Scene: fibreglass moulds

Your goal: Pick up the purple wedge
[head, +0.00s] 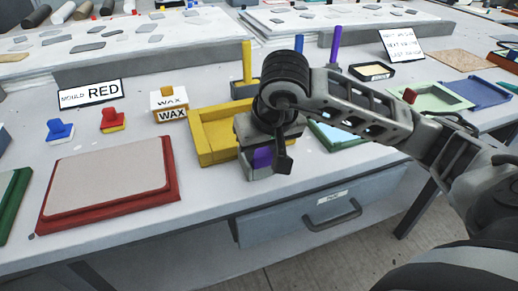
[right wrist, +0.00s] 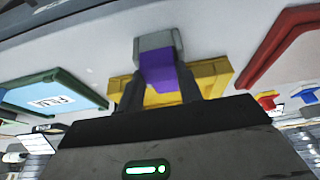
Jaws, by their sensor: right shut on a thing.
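The purple wedge (head: 262,157) is at the front edge of the table, just in front of the yellow frame mould (head: 203,140). My right gripper (right wrist: 160,92) points down over it with its two dark fingers on either side, shut on the wedge. In the right wrist view the wedge (right wrist: 168,75) shows between the fingers. A grey block (head: 262,173) touches the wedge; I cannot tell whether the wedge sits in it or rests against it. My gripper and wrist hide the wedge's upper part in the head view. My left gripper is not in view.
A red-framed mould (head: 165,195) lies to the left. Red (head: 113,120) and blue (head: 60,131) stamps and a WAX box (head: 170,104) stand behind. A yellow post (head: 247,62) rises behind my wrist. Green (head: 440,97) and blue (head: 478,92) trays lie right. A drawer (head: 320,205) is below.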

